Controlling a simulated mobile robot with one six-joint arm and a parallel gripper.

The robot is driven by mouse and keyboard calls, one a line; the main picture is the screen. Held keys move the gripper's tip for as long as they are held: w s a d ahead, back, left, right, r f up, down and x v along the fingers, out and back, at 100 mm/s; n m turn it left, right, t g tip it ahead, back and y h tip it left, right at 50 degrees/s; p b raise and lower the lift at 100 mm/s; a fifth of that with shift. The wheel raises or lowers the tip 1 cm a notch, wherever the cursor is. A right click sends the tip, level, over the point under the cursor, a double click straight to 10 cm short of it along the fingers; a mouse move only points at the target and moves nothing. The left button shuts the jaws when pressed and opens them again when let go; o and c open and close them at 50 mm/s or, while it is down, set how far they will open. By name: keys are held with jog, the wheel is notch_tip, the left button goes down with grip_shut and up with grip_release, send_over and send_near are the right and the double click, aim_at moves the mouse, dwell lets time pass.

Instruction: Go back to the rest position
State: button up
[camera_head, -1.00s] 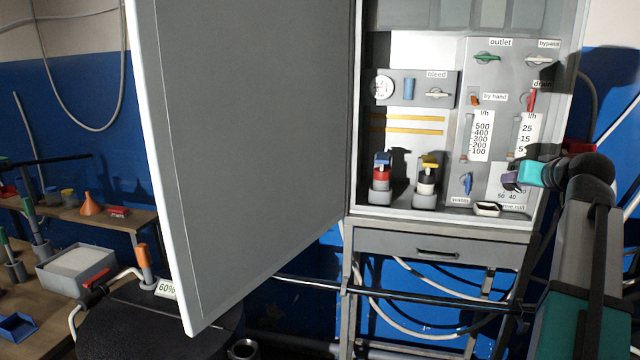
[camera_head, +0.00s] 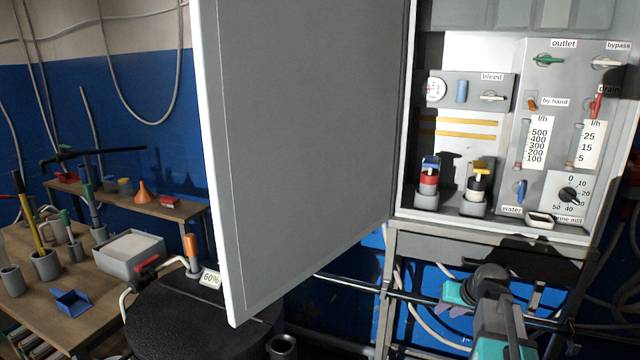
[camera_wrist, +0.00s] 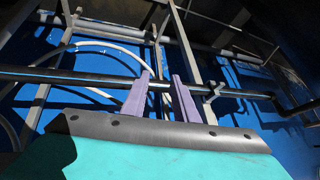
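My gripper (camera_head: 454,308) is below the grey cabinet (camera_head: 480,250), in front of its lower frame and a dark horizontal pipe (camera_head: 350,284). In the wrist view, the two purple fingers of my gripper (camera_wrist: 160,82) stand apart with nothing held between them. The dark pipe (camera_wrist: 80,78) passes behind the fingers there; I cannot tell how far away it is. The brine dial (camera_head: 569,195) on the cabinet panel is in plain view, clear of my arm.
The large grey cabinet door (camera_head: 300,150) hangs open at the middle. A black drum (camera_head: 180,320) stands under it. At left is a wooden bench (camera_head: 75,315) with a grey box (camera_head: 130,257) and a blue scoop (camera_head: 71,300). Grey hoses (camera_head: 425,325) hang below the cabinet.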

jog(key=s+a+f+n+g, duration=0.1)
jog(key=s+a+f+g, duration=0.1)
jog(key=s+a+f, duration=0.6)
jog(key=s+a+f+n+g, duration=0.1)
jog(key=s+a+f+g, duration=0.15)
jog(key=a+f, duration=0.45)
jog(key=s+a+f+n+g, duration=0.1)
jog(key=s+a+f+g, duration=0.1)
jog(key=s+a+f, duration=0.65)
jog(key=s+d+f+g+b, duration=0.2)
jog(key=s+f+b, duration=0.3)
jog(key=s+f, duration=0.7)
jog(key=s+d+f+g+b, duration=0.2)
jog(key=s+f+b, duration=0.3)
jog(key=s+f, duration=0.7)
notch_tip(320, 180, down, 7)
jog(key=shift+f+g+h, duration=0.1)
jog(key=shift+g+h, duration=0.3)
jog(key=shift+g, duration=0.35)
